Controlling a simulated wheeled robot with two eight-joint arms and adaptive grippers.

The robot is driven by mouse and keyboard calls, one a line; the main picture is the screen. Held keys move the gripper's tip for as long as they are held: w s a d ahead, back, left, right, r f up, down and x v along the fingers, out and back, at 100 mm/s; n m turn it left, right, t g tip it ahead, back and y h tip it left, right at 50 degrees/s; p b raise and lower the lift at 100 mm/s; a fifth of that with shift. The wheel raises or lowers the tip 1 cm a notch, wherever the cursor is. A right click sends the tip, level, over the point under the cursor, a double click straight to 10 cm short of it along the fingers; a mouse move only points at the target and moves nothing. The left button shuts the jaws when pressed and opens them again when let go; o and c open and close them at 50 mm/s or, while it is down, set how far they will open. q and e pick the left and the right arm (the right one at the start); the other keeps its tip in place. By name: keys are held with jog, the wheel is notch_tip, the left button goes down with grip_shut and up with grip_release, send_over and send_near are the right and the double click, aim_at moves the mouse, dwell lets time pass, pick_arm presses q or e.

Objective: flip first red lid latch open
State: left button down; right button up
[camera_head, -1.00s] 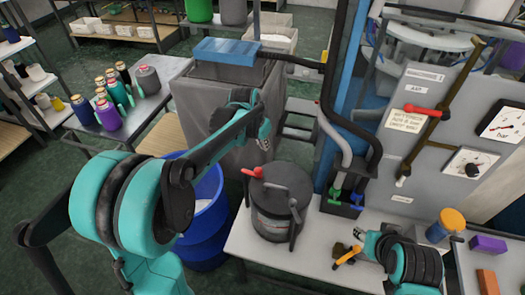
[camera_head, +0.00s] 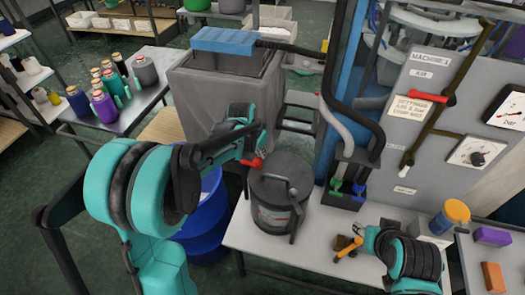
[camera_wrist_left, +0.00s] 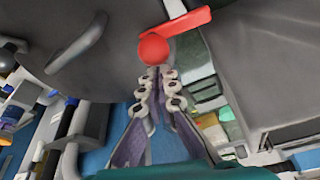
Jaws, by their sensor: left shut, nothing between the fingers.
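The dark grey pot (camera_head: 275,215) stands on the white table with its grey lid (camera_head: 283,172) on. The red lid latch (camera_head: 252,163) is at the lid's far left edge, partly covered by my left gripper (camera_head: 252,153). In the left wrist view the latch shows as a red knob with a flat red bar (camera_wrist_left: 180,32). My left gripper (camera_wrist_left: 160,74) is shut and empty, its tips right at the knob; I cannot tell whether they touch. My right gripper (camera_head: 354,240) is low by the table's right part, beside a small yellow-orange piece (camera_head: 346,249); its jaws are unclear.
A blue bin (camera_head: 205,235) stands left of the table. A grey machine box with a blue top (camera_head: 225,40) is behind. A panel with red lever (camera_head: 435,98) and gauges rises at right. A yellow-capped jar (camera_head: 450,215) stands near my right arm.

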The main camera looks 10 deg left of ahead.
aim_at(248, 165)
pick_arm(q)
jog(key=shift+s+m+h, duration=0.3)
jog(key=shift+s+m, duration=0.2)
jog(key=shift+m, duration=0.3)
jog(key=s+m, duration=0.1)
jog(key=m, duration=0.1)
jog(key=shift+s+m+g+h, duration=0.2)
jog(key=shift+m+g+h, duration=0.1)
jog(key=shift+g, duration=0.1)
jog(key=s+m, duration=0.1)
jog(key=m, duration=0.1)
jog(key=s+a+m+g+h, duration=0.1)
jog(key=m, duration=0.1)
jog(key=shift+s+p, duration=0.2)
jog(key=shift+p, duration=0.15)
jog(key=m, duration=0.1)
jog(key=s+a+m+g, duration=0.1)
jog(key=m, duration=0.1)
jog(key=a+m, duration=0.1)
jog(key=m, duration=0.1)
jog(key=shift+s+g, duration=0.4)
jog(key=shift+s+a, duration=0.4)
jog(key=shift+a, duration=0.3)
jog(key=shift+w, duration=0.15)
jog(key=shift+w+a, duration=0.1)
jog(key=shift+w, duration=0.55)
